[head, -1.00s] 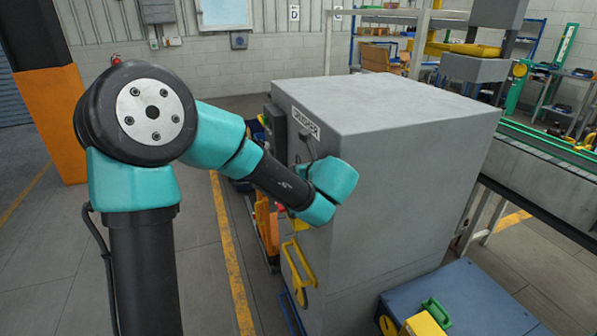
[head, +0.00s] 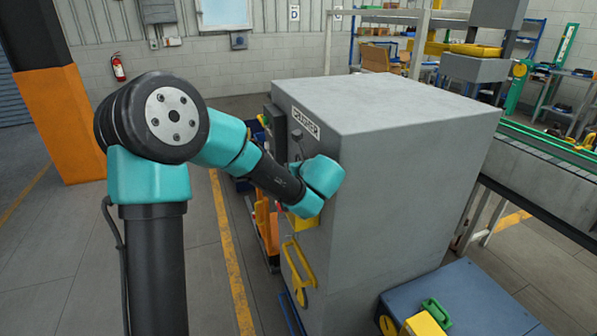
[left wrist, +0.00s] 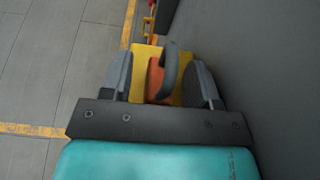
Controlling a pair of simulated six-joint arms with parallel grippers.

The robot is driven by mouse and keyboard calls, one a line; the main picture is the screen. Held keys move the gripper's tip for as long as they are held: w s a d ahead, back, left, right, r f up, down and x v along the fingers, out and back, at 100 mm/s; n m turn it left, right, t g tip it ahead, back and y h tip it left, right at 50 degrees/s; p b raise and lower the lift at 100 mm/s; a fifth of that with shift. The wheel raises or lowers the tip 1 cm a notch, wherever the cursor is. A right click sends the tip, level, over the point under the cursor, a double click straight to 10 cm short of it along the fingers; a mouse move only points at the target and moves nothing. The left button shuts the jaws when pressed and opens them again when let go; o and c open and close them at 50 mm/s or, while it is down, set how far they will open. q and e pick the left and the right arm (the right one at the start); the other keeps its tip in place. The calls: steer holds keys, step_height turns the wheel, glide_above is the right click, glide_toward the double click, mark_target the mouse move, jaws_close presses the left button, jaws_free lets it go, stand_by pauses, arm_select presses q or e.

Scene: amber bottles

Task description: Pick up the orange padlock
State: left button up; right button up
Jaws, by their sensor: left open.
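In the left wrist view, an orange padlock (left wrist: 155,80) with a dark grey shackle shows between the fingers of my left gripper (left wrist: 160,72). The gripper is open, with one finger on each side of the padlock and a visible space beside it. I cannot tell whether a finger touches it. A yellow surface (left wrist: 137,82) lies behind the padlock. In the head view, my left arm reaches to the left side of the grey cabinet; its fingers and the padlock cannot be made out there. My right gripper is not in view.
The tall grey cabinet (head: 410,150) stands close beside my left wrist. A yellow handle (head: 298,265) sticks out from its side below the wrist. A blue bench (head: 470,295) is at the lower right. The floor to the left is open.

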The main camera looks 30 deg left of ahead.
mark_target(298, 156)
arm_select(q)
steer(key=shift+c, duration=0.4)
jaws_close()
steer(key=shift+r, duration=0.1)
stand_by(0.3)
steer(key=shift+r, duration=1.9)
steer(key=s+d+r, duration=0.1)
steer(key=s+d, duration=0.7)
steer(key=s, duration=0.5)
steer(key=shift+s+d, duration=0.25)
steer(key=shift+s, duration=0.05)
